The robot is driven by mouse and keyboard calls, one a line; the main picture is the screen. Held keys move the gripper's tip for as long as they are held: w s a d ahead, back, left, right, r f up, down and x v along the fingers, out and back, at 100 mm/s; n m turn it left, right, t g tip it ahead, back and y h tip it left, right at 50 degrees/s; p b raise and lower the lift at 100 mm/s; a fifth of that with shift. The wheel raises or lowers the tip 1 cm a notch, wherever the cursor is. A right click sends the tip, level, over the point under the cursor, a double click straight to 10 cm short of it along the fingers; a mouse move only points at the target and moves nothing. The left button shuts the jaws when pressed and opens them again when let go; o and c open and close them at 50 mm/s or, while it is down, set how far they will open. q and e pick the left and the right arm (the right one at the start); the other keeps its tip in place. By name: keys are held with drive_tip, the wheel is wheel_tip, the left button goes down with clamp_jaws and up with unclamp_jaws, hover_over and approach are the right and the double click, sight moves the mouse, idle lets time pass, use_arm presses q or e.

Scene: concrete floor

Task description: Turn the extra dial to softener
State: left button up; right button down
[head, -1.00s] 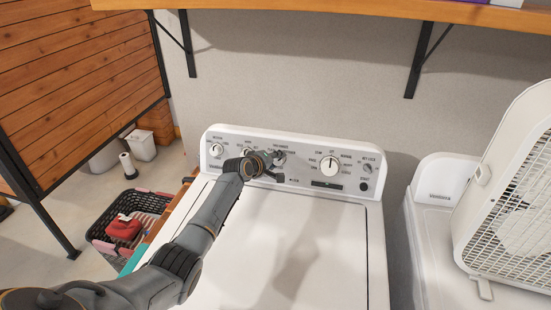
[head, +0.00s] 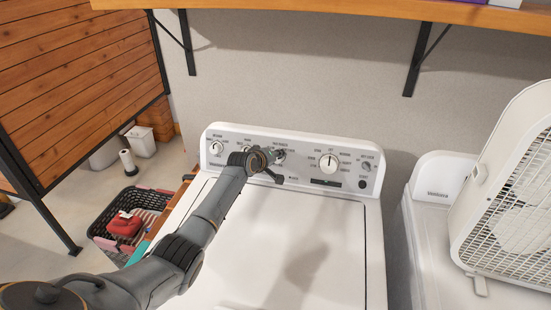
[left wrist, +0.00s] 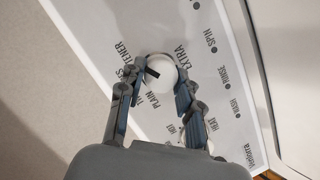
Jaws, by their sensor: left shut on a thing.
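The washing machine's control panel (head: 215,163) stands at the back of the white top. The extra dial (left wrist: 162,78) is a white round knob with a black mark on its face. In the left wrist view, that mark lies on the dial's left side, toward the partly covered softener label (left wrist: 121,52). The extra label (left wrist: 180,57) is to the right of the dial and the plain label (left wrist: 153,100) is below it. My left gripper (left wrist: 161,72) is shut on the dial, one finger on each side. In the head view my gripper (head: 276,155) mostly hides the dial. My right gripper is not in view.
Another dial (head: 216,148) is at the panel's left and a larger one (head: 329,161) is to the right. A white box fan (head: 510,205) stands on the appliance at right. A wooden shelf (head: 340,18) hangs above. A laundry basket (head: 104,233) is on the floor at left.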

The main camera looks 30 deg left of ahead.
use_arm(q)
drive_tip(key=o, duration=1.1)
drive_tip(key=shift+f, duration=0.1)
drive_tip(key=shift+o, duration=0.2)
drive_tip(key=v, duration=1.2)
